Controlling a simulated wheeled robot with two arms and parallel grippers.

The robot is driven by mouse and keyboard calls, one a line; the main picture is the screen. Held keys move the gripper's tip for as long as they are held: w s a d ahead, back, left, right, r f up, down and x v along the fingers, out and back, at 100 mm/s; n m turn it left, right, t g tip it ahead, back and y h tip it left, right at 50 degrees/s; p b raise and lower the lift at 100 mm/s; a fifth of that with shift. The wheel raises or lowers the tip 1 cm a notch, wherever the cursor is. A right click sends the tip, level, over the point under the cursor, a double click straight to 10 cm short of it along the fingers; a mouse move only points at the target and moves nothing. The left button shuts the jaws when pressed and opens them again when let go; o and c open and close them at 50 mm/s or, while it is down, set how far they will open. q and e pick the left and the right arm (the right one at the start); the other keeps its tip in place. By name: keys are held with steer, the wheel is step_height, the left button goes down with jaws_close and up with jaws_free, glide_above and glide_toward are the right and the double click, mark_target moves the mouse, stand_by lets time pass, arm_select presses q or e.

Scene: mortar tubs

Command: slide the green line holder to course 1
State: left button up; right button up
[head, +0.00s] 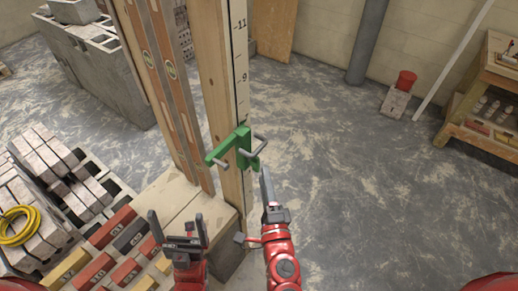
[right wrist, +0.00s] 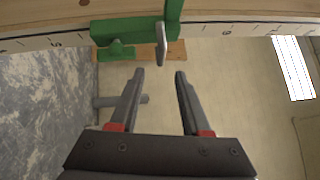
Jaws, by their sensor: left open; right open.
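The green line holder (head: 243,150) sits around an upright wooden post (head: 215,75), below the 9 mark on its white number strip (head: 241,60). Grey metal pins stick out from it. In the right wrist view the holder (right wrist: 125,32) lies across the post, with a grey bar (right wrist: 161,42) just beyond the fingertips. My right gripper (right wrist: 160,74) is open, its fingers pointing at the holder and apart from it. In the head view my right gripper (head: 267,182) is just below and right of the holder. My left gripper (head: 179,220) is open and empty, lower left of the post.
Stacked blocks (head: 60,165) with a yellow coil (head: 18,226) and coloured boxes (head: 130,235) lie at left. Two spirit levels (head: 172,70) stand beside the post. A wooden shelf (head: 485,100) stands at far right.

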mark_target(259, 148)
steer(key=shift+w+a+r+p, duration=0.15)
steer(key=shift+w+a+r, duration=0.1)
steer(key=shift+w, duration=1.4)
steer(key=shift+w+a+r+p, duration=0.2)
steer(key=shift+w, duration=1.4)
steer(key=shift+w+a+r+p, duration=0.15)
steer(key=shift+w+a+r, duration=0.1)
steer(key=shift+w, duration=1.4)
jaws_close()
steer(key=shift+f, duration=0.1)
